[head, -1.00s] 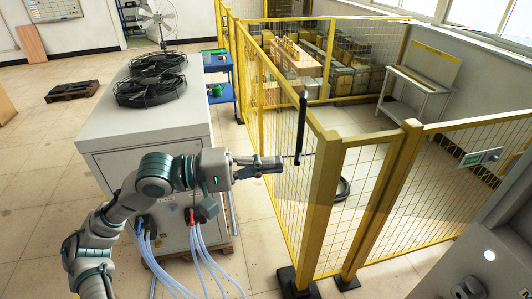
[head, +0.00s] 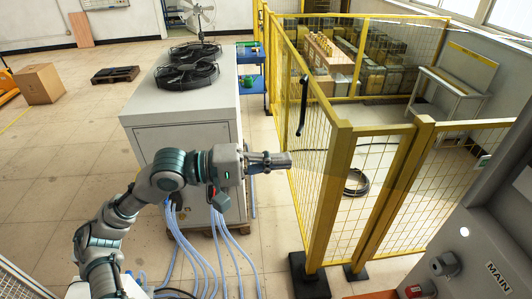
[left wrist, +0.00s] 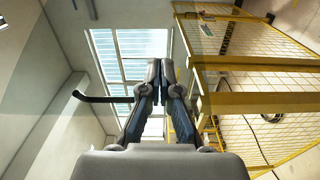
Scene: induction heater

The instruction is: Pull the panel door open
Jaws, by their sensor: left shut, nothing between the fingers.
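The yellow-framed mesh panel (head: 313,165) of the fence stands upright, with a black vertical bar handle (head: 302,106) near its top. I cannot tell from the frames whether this panel is a door standing ajar. My left gripper (head: 288,161) is shut and empty, beside the panel and below the handle in the head view. My right gripper is not in view.
A grey cabinet (head: 180,135) with fans on top and pale hoses (head: 205,255) at its front is by my left arm. A grey panel marked MAIN (head: 485,245) is at the lower right. A black coil (head: 356,183) lies inside the fence. Open tiled floor is at the left.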

